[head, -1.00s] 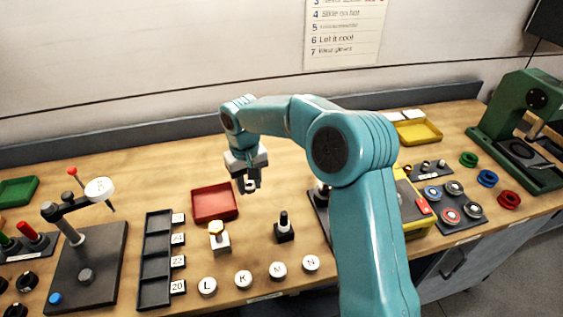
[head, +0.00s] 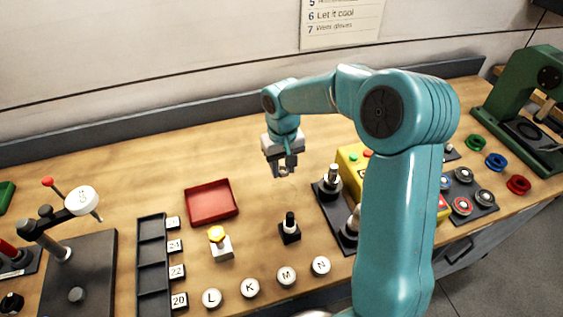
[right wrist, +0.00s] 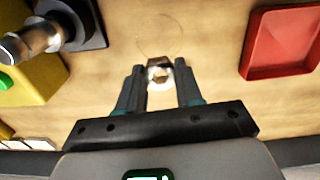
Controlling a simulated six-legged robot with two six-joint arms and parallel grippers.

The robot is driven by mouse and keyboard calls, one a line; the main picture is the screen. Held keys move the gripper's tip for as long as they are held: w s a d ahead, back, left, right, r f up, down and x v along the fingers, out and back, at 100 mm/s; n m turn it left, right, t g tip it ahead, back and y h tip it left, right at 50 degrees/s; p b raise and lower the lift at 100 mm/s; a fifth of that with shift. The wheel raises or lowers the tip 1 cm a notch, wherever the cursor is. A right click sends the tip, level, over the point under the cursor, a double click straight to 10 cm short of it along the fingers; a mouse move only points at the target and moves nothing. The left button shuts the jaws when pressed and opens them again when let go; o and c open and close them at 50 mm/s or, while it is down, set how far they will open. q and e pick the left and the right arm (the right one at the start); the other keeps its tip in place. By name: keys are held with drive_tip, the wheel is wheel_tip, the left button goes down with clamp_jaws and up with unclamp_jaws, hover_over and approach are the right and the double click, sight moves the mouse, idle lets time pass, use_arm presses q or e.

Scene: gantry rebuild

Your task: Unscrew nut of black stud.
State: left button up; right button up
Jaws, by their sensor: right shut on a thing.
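The black stud (head: 290,220) stands upright on a small black block, with a pale band around its lower part. I cannot tell whether that band is a nut. My right gripper (head: 284,171) is above the bare table, behind the black stud and apart from it. It is shut on a small metal nut (right wrist: 160,74), which shows between the fingertips in the right wrist view. The black stud is outside the right wrist view. My left gripper is not in view.
A red tray (head: 190,207) lies left of the gripper. A yellow-topped stud (head: 217,235) on a pale block stands in front of the tray. A dark plate with metal posts (head: 333,175) is at the right. White lettered knobs (head: 287,277) line the front. The back middle is clear.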

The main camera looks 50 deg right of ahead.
sight(282, 189)
drive_tip(key=shift+a+f, duration=0.1)
drive_tip(key=shift+f, duration=0.4)
wheel_tip(282, 189, down, 3)
drive_tip(key=b, duration=0.2)
drive_tip(key=shift+b, duration=0.3)
drive_tip(key=shift+f+b, duration=0.6)
drive_tip(key=shift+f, duration=0.4)
drive_tip(key=shift+w+f, duration=0.1)
drive_tip(key=shift+f, duration=0.15)
drive_tip(key=shift+r, duration=0.15)
drive_tip(key=o, duration=1.7)
